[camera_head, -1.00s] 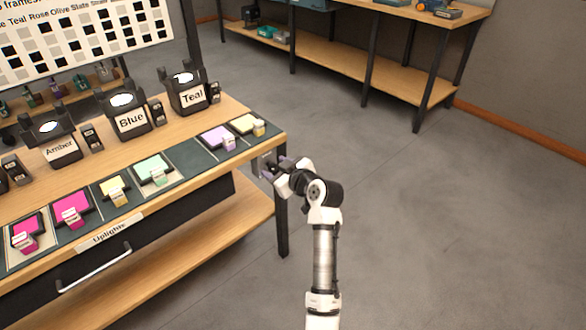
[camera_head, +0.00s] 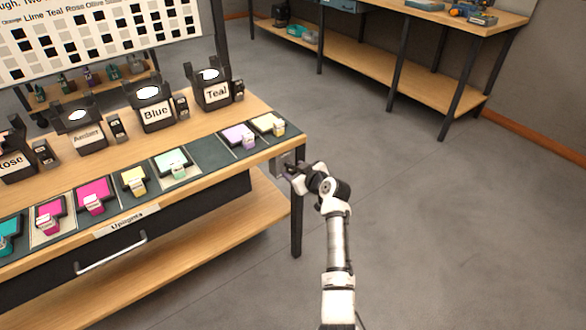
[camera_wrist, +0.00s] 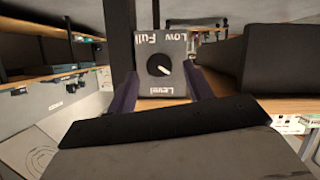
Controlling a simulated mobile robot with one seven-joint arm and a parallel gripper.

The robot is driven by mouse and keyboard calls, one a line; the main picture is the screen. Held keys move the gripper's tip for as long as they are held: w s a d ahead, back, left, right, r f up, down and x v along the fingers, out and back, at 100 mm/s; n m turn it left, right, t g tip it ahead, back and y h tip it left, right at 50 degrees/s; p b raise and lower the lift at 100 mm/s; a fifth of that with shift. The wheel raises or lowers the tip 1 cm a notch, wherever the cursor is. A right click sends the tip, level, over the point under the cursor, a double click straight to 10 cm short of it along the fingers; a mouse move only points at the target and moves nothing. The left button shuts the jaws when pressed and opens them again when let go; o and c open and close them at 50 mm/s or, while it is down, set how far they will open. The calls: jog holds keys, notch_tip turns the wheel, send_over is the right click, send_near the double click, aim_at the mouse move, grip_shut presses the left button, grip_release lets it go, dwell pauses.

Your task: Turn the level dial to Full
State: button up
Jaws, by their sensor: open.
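The level dial (camera_wrist: 159,64) is a round black knob with a white pointer mark, on a grey panel (camera_wrist: 180,47) lettered Full, Low and Level. The mark points toward the lower right in the wrist view, not at the Full lettering at the upper left. In the head view the panel (camera_head: 283,161) is at the right end of the bench, mostly behind my gripper (camera_head: 288,174). My gripper faces the dial. In the wrist view its open fingers (camera_wrist: 161,88) stand left and right of the knob, with nothing seen between them; contact cannot be told.
A dark bench leg (camera_head: 297,225) stands below my gripper. Another bench (camera_head: 420,85) is at the back. The floor to the right is clear.

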jog(key=shift+x, duration=0.95)
jog(key=c, duration=0.9)
jog(key=shift+c, duration=0.2)
